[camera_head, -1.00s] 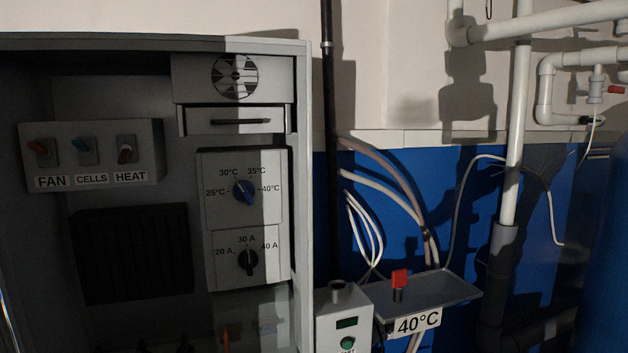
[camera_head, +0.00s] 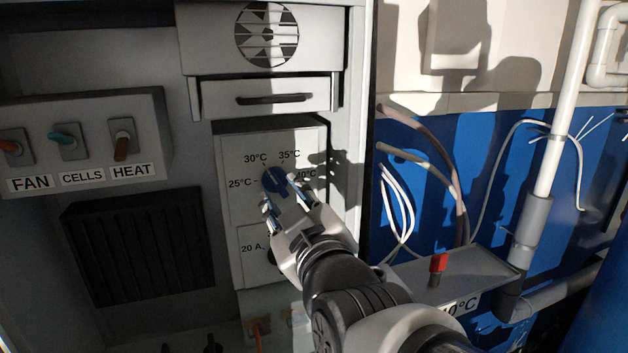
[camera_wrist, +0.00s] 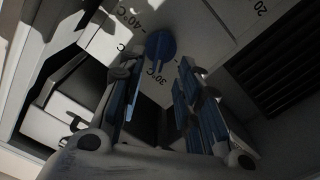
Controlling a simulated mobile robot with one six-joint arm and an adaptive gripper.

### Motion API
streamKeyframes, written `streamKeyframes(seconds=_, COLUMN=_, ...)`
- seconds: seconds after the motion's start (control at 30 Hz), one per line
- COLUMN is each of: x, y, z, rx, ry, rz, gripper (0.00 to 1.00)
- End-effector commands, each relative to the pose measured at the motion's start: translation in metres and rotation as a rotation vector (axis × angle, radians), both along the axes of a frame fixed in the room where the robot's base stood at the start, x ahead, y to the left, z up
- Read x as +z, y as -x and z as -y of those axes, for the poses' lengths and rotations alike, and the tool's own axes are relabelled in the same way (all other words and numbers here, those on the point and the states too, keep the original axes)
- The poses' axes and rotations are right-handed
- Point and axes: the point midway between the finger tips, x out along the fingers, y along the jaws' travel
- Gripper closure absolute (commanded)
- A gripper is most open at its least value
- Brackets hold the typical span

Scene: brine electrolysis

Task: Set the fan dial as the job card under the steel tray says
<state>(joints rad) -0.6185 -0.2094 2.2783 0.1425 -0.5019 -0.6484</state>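The blue fan dial (camera_head: 273,179) sits on a pale panel marked 25°C, 30°C, 35°C and 40°C. I cannot tell clearly which mark it points to. My gripper (camera_head: 281,194) is open, its two fingers at the dial, apart. In the wrist view the blue dial (camera_wrist: 160,45) shows just beyond and between the open fingers (camera_wrist: 157,68); contact cannot be told. The steel tray (camera_head: 485,270) stands at the lower right, with a red-topped item on it. The job card (camera_head: 464,306) under its front edge is partly hidden by my arm; its visible part ends in "0°C".
A lower panel marked 20 A (camera_head: 252,247) is mostly covered by my gripper. A drawer with a dark handle (camera_head: 273,98) and a round fan vent (camera_head: 267,35) are above. The FAN, CELLS and HEAT switch box (camera_head: 85,140) is at left. Pale cables (camera_head: 400,210) hang at right.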

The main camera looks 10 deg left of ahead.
Motion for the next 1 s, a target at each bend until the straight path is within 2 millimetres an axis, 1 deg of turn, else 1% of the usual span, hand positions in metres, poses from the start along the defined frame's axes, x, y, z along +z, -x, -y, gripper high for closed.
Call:
streamKeyframes(seconds=0.03, x=0.000, y=-0.010, z=-0.006, rx=-0.001, ry=0.002, rz=-0.002, gripper=0.68)
streamKeyframes(seconds=0.2, x=0.000, y=-0.037, z=-0.023, rx=0.001, ry=0.001, rz=-0.002, gripper=0.68)
streamKeyframes(seconds=0.4, x=0.001, y=-0.055, z=-0.034, rx=0.000, ry=0.000, rz=0.000, gripper=0.68)
streamKeyframes(seconds=0.53, x=0.000, y=-0.060, z=-0.036, rx=0.000, ry=0.000, rz=0.001, gripper=0.68)
streamKeyframes(seconds=0.77, x=0.000, y=-0.060, z=-0.037, rx=0.000, ry=0.000, rz=0.001, gripper=0.68)
streamKeyframes(seconds=1.0, x=0.000, y=-0.060, z=-0.037, rx=0.000, ry=0.000, rz=0.001, gripper=0.83)
